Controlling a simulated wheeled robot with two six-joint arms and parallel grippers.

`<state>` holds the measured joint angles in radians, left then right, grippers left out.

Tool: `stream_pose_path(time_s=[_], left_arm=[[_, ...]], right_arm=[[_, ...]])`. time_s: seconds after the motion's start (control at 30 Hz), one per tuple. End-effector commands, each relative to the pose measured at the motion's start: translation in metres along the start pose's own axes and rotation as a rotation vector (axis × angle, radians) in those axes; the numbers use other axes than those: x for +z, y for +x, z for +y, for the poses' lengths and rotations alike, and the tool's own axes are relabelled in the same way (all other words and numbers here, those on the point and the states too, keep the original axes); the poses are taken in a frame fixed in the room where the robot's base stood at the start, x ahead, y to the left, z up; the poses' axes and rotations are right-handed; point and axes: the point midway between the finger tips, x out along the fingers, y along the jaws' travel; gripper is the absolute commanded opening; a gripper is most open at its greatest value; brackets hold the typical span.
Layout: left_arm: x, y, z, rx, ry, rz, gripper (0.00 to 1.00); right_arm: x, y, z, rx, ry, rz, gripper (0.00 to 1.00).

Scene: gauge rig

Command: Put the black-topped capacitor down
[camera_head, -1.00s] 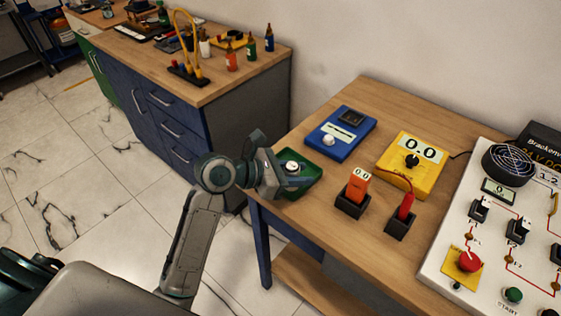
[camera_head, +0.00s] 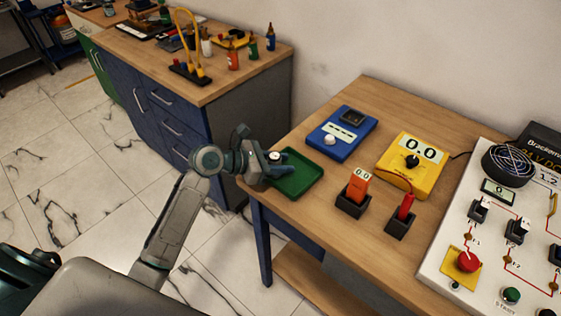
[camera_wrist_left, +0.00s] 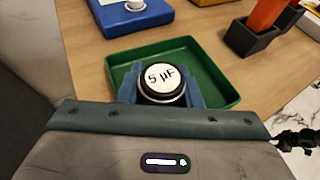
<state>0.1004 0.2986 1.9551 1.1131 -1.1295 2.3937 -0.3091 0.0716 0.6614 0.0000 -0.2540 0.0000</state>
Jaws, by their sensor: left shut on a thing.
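The black-topped capacitor (camera_wrist_left: 161,80) is a short cylinder with a black rim and a white label reading "5 µF". It also shows in the head view (camera_head: 274,156) as a small light-topped piece. My left gripper (camera_head: 275,168) is shut on it, with the blue-grey fingers (camera_wrist_left: 160,88) on either side in the left wrist view. The capacitor is at the left edge of the green tray (camera_head: 302,180) in the head view. Its underside is hidden, so I cannot tell whether it touches the tray.
The tray's visible floor is bare. Near it on the wooden table stand a blue meter (camera_head: 340,133), a yellow meter (camera_head: 400,175), an orange tester in a black holder (camera_head: 353,197) and a red probe in another (camera_head: 402,220). A white switch panel (camera_head: 440,250) stands at right.

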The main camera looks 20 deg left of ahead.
Motion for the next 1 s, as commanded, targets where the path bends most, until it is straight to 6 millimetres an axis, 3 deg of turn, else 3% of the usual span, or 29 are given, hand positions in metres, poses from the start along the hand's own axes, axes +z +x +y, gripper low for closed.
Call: stream_pose_path(time_s=[0.1, 0.13, 0.23, 0.63, 1.0], left_arm=[[-0.001, 0.0, 0.0, 0.0, 0.0, 0.0, 0.09], [-0.002, 0.001, 0.0, 0.0, 0.0, 0.0, 0.34], [-0.002, 0.001, 0.0, 0.0, 0.001, 0.0, 0.53], [-0.001, -0.004, 0.0, 0.001, 0.001, 0.002, 0.54], [-0.002, -0.052, 0.001, 0.003, 0.005, 0.006, 0.54]], right_arm=[[-0.001, -0.002, 0.0, 0.0, 0.0, 0.002, 0.39], [-0.002, -0.002, 0.001, 0.001, 0.0, 0.003, 0.39], [-0.002, -0.001, 0.003, 0.003, -0.001, 0.004, 0.39], [-0.006, 0.0, 0.012, 0.013, -0.005, 0.009, 0.39], [-0.007, 0.004, 0.012, 0.013, -0.005, 0.009, 0.39]])
